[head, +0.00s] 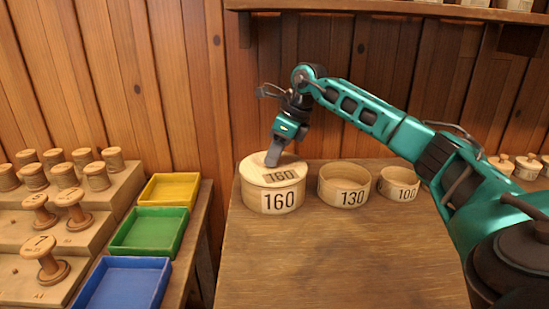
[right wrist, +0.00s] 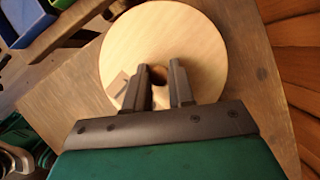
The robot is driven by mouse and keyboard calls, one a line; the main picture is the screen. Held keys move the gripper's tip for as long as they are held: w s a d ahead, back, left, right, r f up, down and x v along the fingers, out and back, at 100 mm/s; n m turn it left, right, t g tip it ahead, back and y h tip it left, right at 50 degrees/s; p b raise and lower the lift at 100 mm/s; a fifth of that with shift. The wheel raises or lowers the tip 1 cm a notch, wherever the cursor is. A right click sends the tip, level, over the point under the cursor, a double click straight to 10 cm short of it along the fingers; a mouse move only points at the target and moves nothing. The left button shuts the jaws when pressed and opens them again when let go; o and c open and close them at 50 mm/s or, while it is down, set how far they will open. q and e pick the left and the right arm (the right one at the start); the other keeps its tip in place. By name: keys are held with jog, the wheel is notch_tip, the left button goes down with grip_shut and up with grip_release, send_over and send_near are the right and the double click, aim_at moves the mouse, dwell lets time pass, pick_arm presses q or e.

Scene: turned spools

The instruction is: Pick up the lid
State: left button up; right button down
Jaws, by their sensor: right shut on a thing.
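The round pale wooden lid (head: 254,168) lies on top of the round box marked 160 (head: 273,199), at the back left of the wooden table. The lid has its own 160 label on top and also fills the upper middle of the right wrist view (right wrist: 190,35). My right gripper (head: 272,160) comes down from above onto the middle of the lid. In the right wrist view its two dark fingers (right wrist: 164,75) are shut on a small brown knob at the lid's centre. I cannot tell whether the lid is clear of the rim. My left gripper is not in view.
Open round boxes marked 130 (head: 345,187) and 100 (head: 398,185) stand to the right. Yellow (head: 169,190), green (head: 149,233) and blue (head: 121,286) trays and a stepped spool stand (head: 40,225) are at left. The table's front (head: 340,265) is clear.

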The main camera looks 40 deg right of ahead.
jog(key=shift+r, duration=0.5)
notch_tip(320, 180, up, 3)
jog(key=shift+f+p, duration=0.1)
jog(key=shift+p, duration=0.35)
jog(key=b, duration=0.1)
send_over(305, 170)
jog(key=shift+f, duration=0.5)
jog(key=s+d+b, duration=0.1)
jog(key=s, duration=0.1)
jog(key=s+d+b, duration=0.1)
jog(key=s+d, duration=0.1)
jog(key=s, duration=0.1)
jog(key=s+d+b, duration=0.1)
jog(key=s, duration=0.1)
jog(key=shift+s+d+r, duration=0.1)
jog(key=shift+s+d, duration=0.1)
jog(key=shift+s, duration=0.2)
jog(key=shift+s+d, duration=0.35)
jog(key=shift+s, duration=0.3)
pick_arm(q)
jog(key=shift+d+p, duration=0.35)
jog(key=shift+p, duration=0.75)
pick_arm(e)
notch_tip(305, 170, up, 3)
jog(key=shift+s+r, duration=0.1)
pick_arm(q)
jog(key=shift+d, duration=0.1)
